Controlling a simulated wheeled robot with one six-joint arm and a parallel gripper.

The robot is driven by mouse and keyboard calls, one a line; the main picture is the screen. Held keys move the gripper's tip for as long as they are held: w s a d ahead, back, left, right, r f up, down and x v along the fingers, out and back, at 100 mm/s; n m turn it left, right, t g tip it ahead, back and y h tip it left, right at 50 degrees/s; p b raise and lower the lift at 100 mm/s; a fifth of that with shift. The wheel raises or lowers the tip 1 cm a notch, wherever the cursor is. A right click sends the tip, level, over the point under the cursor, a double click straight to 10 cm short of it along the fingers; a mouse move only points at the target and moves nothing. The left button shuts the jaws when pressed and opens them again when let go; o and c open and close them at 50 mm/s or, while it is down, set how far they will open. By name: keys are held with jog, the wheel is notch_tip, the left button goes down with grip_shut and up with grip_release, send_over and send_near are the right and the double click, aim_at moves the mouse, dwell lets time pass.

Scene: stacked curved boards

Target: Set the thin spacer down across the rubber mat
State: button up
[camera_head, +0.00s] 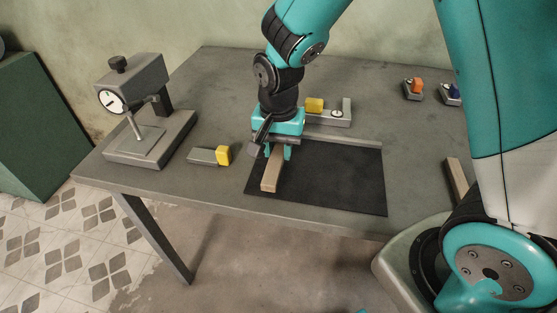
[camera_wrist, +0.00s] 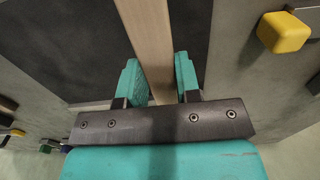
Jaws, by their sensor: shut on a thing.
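The thin spacer (camera_head: 271,173) is a pale wooden strip. My gripper (camera_head: 279,152) is shut on it, over the left part of the black rubber mat (camera_head: 335,183). The spacer points from my gripper toward the mat's front edge. In the wrist view the spacer (camera_wrist: 150,38) runs between the two teal fingers (camera_wrist: 158,82), with the dark mat (camera_wrist: 75,35) on either side. I cannot tell whether the spacer touches the mat. Its rear part is hidden by my gripper in the head view.
A dial gauge on a stand (camera_head: 147,113) is at the table's left. A grey block with a yellow end (camera_head: 213,155) lies left of the mat; another yellow-topped fixture (camera_head: 328,111) is behind it. A second wooden strip (camera_head: 456,181) lies at the right. Small orange and blue-topped pieces (camera_head: 413,88) sit at the back right.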

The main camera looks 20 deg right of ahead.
aim_at(278, 162)
jog(key=shift+f, duration=2)
jog(key=shift+f, duration=0.15)
jog(key=o, duration=0.9)
notch_tip(278, 162, up, 12)
jog(key=s+a+r+n+y, duration=0.1)
jog(key=s+r+n, duration=0.1)
jog(key=s+n, duration=0.2)
jog(key=s+a+r+n+y, duration=0.1)
jog(key=s+a+r+n, duration=0.1)
jog(key=s+n, duration=0.3)
jog(key=s+a+r+n+y, duration=0.1)
jog(key=s+r+n, duration=0.3)
jog(key=s, duration=0.5)
jog(key=shift+s+a+n+y, duration=0.3)
jog(key=shift+n+y, duration=0.3)
jog(key=shift+n, duration=0.1)
